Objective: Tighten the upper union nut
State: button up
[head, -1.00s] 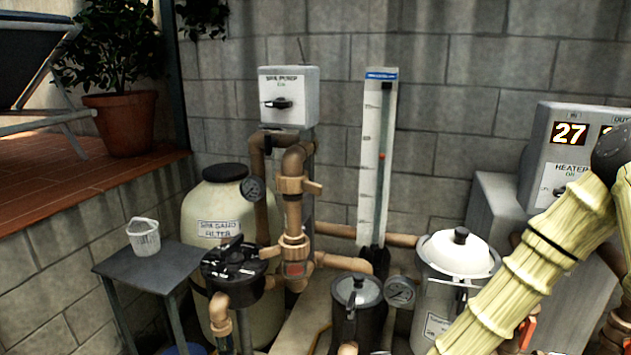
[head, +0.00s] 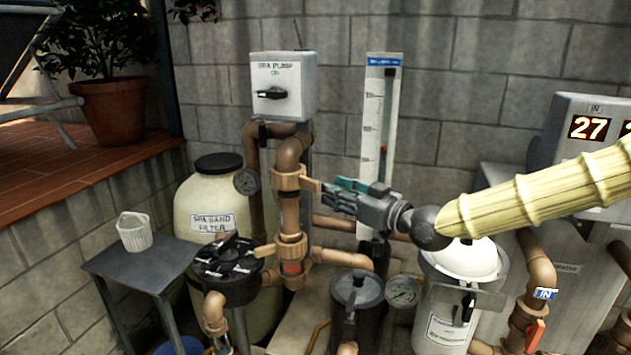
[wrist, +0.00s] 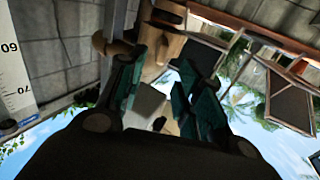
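The upper union nut (head: 287,178) is a tan collar on the brown vertical pipe below the spa pump box, with a lug (head: 312,184) pointing right. The lower union nut (head: 290,247) sits below it, its lug pointing left. My gripper (head: 328,192) is just right of the upper nut, its teal fingers pointing left at the lug's end. In the wrist view my gripper (wrist: 165,75) has its fingers apart, with tan pipework (wrist: 160,45) beyond them. I cannot tell whether a finger touches the lug.
The flow gauge panel (head: 378,110) stands close behind my gripper. A pressure gauge (head: 247,181) and the sand filter (head: 200,200) are left of the pipe. A dark lidded pot (head: 357,290) and a white-lidded canister (head: 455,300) stand below.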

aim_at(320, 185)
jog(key=p+x, duration=0.1)
jog(key=x, duration=0.6)
jog(key=shift+w+a+p, duration=0.15)
jog(key=shift+p, duration=0.15)
grip_shut()
